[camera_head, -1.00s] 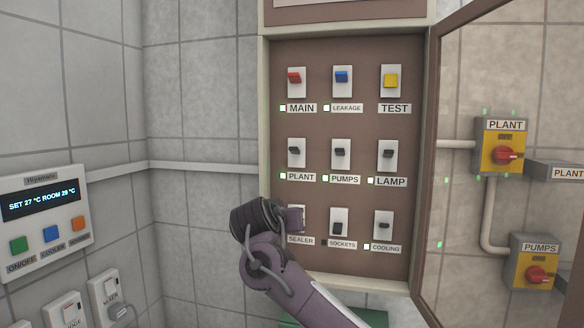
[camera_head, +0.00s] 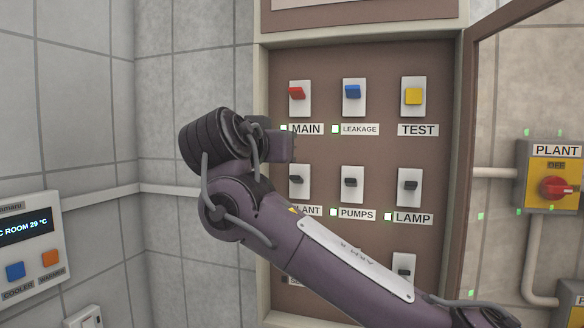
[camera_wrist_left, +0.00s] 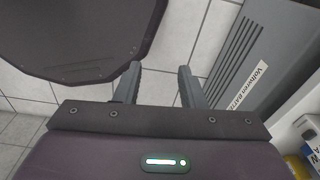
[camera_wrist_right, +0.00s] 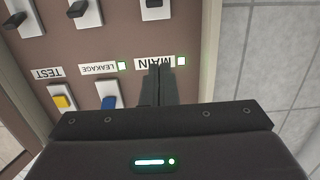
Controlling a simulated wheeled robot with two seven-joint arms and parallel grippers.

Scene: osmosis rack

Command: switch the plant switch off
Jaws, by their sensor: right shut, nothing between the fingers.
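My right gripper (camera_wrist_right: 160,72) is shut and empty, before the MAIN label, between the main and plant rows; contact cannot be told. My left gripper (camera_wrist_left: 159,80) is open and empty above the floor.
The main (camera_head: 296,93), leakage (camera_head: 352,91) and test (camera_head: 413,96) switches sit above. The lamp switch (camera_head: 409,185) is in the same row. The panel door (camera_head: 468,150) stands open at right. A yellow PLANT box with a red knob (camera_head: 557,188) is on the right wall.

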